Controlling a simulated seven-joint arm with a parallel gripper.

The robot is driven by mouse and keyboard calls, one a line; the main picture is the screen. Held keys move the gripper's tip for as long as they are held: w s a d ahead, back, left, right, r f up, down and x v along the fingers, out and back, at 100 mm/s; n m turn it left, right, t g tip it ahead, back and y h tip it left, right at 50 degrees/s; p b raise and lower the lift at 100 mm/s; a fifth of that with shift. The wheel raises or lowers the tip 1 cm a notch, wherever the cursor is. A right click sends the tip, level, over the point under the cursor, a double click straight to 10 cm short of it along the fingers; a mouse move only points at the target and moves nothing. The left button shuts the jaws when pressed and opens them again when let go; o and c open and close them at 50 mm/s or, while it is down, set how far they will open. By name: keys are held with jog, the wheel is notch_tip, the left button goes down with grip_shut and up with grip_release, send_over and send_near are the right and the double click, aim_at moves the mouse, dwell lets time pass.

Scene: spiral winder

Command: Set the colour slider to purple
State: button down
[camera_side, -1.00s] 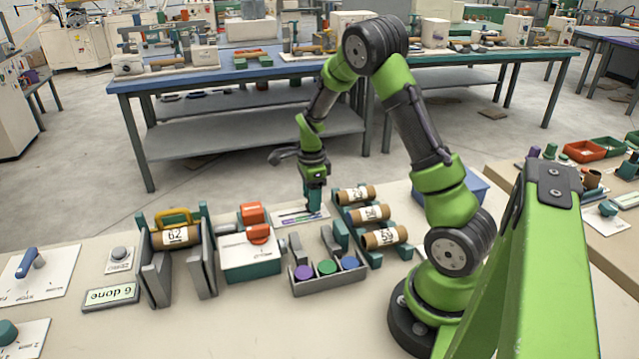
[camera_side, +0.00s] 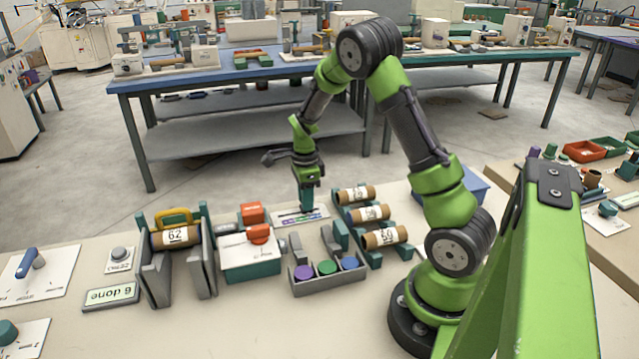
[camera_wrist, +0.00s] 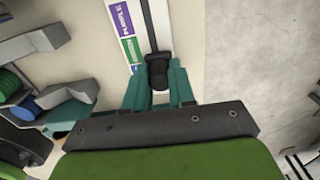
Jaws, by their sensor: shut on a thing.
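The colour slider (camera_side: 318,215) is a white panel lying on the bench, with a dark slot. In the wrist view it shows a purple label (camera_wrist: 121,18) at the top and a green label (camera_wrist: 132,49) below it. The black slider knob (camera_wrist: 157,72) sits in the slot, level with the lower edge of the green label or just below it, away from purple. My gripper (camera_wrist: 158,80) is shut on the knob, one teal finger on each side; it also shows in the side view (camera_side: 306,208), pointing down at the panel. The lower part of the panel is hidden by my gripper.
A tray with purple, green and blue spools (camera_side: 327,283) stands in front of the slider. A teal box with an orange knob (camera_side: 250,262) is to the left. A rack of numbered rolls (camera_side: 370,213) stands close on the right.

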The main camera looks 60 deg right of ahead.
jog(key=w+a, duration=0.4)
jog(key=shift+w+a, duration=0.2)
jog(key=c, duration=0.9)
grip_release()
jog(key=shift+c, duration=0.2)
notch_tip(320, 180, up, 17)
